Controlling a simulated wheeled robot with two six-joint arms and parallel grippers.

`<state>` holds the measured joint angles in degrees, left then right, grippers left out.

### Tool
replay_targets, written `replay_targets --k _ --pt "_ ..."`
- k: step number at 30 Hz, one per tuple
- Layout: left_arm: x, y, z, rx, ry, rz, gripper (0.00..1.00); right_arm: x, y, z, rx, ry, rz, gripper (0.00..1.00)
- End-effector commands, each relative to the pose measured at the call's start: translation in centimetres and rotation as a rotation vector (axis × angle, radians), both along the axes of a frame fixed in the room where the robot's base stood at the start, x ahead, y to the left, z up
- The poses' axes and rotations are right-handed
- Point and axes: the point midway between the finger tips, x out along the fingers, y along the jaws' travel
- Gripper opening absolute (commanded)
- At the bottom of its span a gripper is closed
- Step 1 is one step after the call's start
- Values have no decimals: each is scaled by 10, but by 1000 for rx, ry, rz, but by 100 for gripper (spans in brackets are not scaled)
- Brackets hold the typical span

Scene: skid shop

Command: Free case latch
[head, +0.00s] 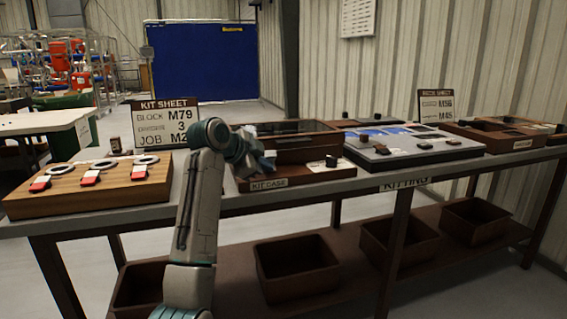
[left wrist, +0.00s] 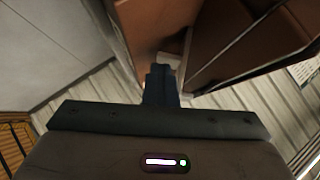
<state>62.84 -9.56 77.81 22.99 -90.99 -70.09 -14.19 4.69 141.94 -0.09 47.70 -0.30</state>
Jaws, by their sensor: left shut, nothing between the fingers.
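The brown kit case (head: 262,184) stands on the bench, with a "KIT CASE" label on its front edge and a dark window in its top. My left gripper (head: 268,163) is at the left front of the case, its fingers close to the case front. In the left wrist view the left gripper (left wrist: 161,78) is shut and empty, its fingertips close to a brown surface of the case (left wrist: 230,30). I cannot tell whether they touch. The latch itself is not clearly visible; the gripper may hide it. My right gripper is not in view.
A wooden board (head: 110,186) with red-and-white tagged rings lies left on the bench. A kit sheet sign (head: 166,124) stands behind it. A grey panel (head: 440,153) with dark knobs is right of the case. Several brown bins (head: 298,268) sit on the lower shelf.

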Motion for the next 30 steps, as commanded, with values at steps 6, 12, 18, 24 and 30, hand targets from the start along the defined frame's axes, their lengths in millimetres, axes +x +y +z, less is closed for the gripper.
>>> replay_targets --k 6,12,18,24,30 --pt "-2 -1 -8 27 -79 0 0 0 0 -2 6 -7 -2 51" --pt "-2 -1 -9 30 -84 0 0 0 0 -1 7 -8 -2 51" --pt "-3 0 -8 30 -82 0 0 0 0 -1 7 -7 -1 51" --pt "-19 12 9 29 -89 0 0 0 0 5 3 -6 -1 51" --pt "-49 32 33 28 -94 -1 0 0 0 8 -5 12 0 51"
